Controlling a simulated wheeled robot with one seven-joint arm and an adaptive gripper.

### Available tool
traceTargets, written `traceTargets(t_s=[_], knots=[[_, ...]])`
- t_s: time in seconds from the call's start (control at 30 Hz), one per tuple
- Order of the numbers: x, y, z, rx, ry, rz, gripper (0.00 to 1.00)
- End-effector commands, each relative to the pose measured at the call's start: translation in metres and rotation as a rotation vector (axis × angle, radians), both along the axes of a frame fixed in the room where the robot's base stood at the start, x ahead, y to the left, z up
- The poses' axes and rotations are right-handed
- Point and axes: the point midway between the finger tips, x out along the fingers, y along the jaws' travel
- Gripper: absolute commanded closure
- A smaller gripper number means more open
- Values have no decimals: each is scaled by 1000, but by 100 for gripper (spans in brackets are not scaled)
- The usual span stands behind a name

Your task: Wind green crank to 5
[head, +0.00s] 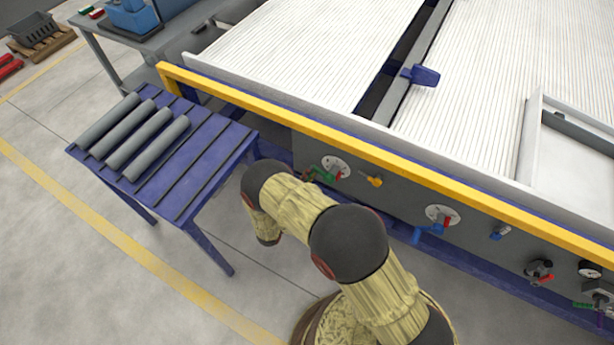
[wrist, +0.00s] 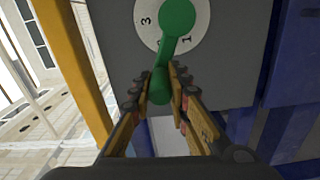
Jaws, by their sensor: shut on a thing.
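The green crank (wrist: 177,18) fills the top middle of the wrist view. Its arm runs down and slightly left from the hub to a green handle (wrist: 159,88). My gripper (wrist: 160,74) is shut on that handle, with one finger on each side. Behind the crank is a white dial (wrist: 199,12); a 3 shows at its left and a 1 at its lower right, and the other numbers are hidden or out of frame. In the head view the green crank (head: 322,174) shows at the left end of the machine's front panel, below its dial (head: 336,166), which has a red part at its lower right.
To the right on the panel are an orange lever (head: 374,181), a blue crank (head: 428,233) with its dial and a small blue valve (head: 500,232). A yellow rail (head: 300,112) runs above them. A blue table (head: 185,196) with several grey pipes stands left of my arm.

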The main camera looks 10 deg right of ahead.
Motion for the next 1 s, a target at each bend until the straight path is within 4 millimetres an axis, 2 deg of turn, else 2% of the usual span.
traceTargets(t_s=[0.33, 0.83, 0.87, 1.0], knots=[[-2, -4, 9, 100, -75, -1, 100], [-3, -5, 10, 114, -85, -3, 100], [-3, -5, 10, 113, -84, -3, 82], [-3, -5, 10, 113, -84, -2, 74]])
